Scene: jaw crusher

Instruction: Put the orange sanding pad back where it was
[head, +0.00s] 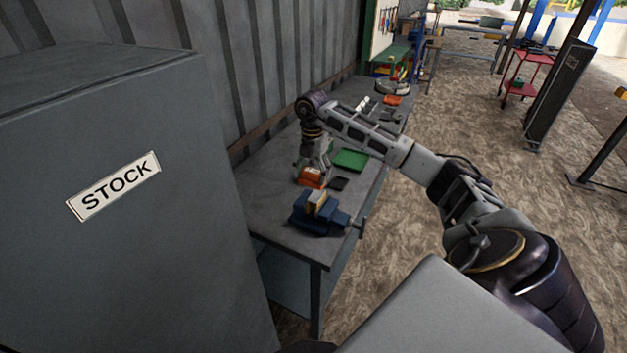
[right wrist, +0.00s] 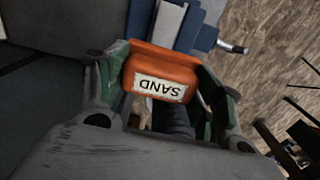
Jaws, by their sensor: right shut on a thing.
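My right gripper (head: 311,169) reaches over the workbench and is shut on the orange sanding pad (head: 309,179). In the right wrist view the pad (right wrist: 158,78) sits between the two fingers of the gripper (right wrist: 165,68), with its white "SAND" label upside down in the picture. In the head view the pad is just behind the blue vise and left of a small dark flat pad. I cannot tell whether the pad touches the bench top. My left gripper is not in view.
A blue vise (head: 318,221) holding a wooden block stands at the bench's (head: 272,218) near end. A green tray (head: 350,159) and a dark flat pad (head: 339,184) lie close by. Another orange item (head: 392,100) is farther back. A grey STOCK cabinet (head: 120,240) blocks the left.

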